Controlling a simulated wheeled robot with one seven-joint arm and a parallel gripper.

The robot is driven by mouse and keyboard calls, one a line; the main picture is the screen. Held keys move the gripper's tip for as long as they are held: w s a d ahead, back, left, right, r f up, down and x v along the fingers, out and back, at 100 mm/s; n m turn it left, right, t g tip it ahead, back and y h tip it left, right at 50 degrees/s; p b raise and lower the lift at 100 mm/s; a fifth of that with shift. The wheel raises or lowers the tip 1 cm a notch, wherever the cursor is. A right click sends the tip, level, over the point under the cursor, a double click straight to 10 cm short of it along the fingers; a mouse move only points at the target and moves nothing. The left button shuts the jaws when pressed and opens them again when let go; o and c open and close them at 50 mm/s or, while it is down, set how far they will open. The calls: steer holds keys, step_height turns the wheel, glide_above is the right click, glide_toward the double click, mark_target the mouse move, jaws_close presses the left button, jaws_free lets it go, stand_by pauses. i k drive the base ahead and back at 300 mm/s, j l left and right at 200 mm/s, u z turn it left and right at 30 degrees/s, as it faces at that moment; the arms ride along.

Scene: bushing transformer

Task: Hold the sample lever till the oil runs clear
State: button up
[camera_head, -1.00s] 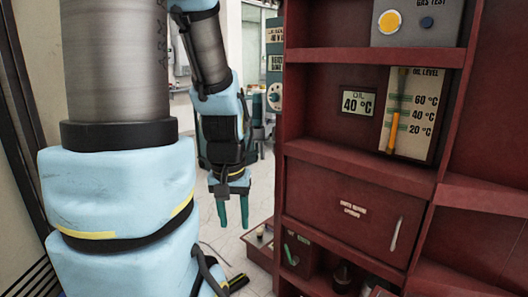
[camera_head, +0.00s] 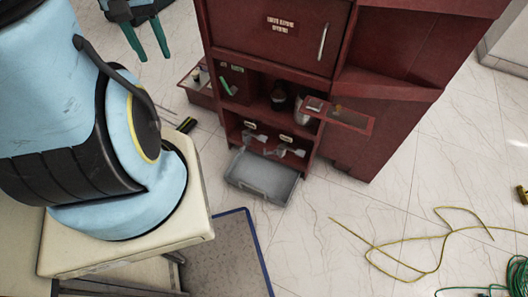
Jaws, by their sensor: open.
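My gripper (camera_head: 154,57) hangs at the top left with its two green fingers apart and empty. It is left of the dark red cabinet (camera_head: 230,45) and apart from it. A small green handle (camera_head: 227,86) sits in the cabinet's left open compartment; I cannot tell if it is the sample lever. Small pale fittings (camera_head: 250,137) show in the lowest compartment, with clear objects under them. A grey tray (camera_head: 262,195) lies on the floor in front. No oil flow can be made out.
A closed door with a silver handle (camera_head: 323,42) is above. A dark bottle (camera_head: 278,92) and metal cup (camera_head: 301,110) stand near a projecting red shelf (camera_head: 345,118). A yellow cable (camera_head: 405,268) and green hose (camera_head: 516,272) lie on the right floor.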

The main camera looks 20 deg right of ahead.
mark_target(299, 153)
steer(key=u, duration=0.45)
steer(key=k+l+u, duration=0.25)
steer(key=u, duration=0.25)
steer(key=k+l+u, duration=0.25)
steer(key=u, duration=0.25)
steer(key=k+l+u, duration=0.1)
steer(key=k, duration=0.5)
steer(key=k+l+u, duration=0.15)
steer(key=k, duration=0.45)
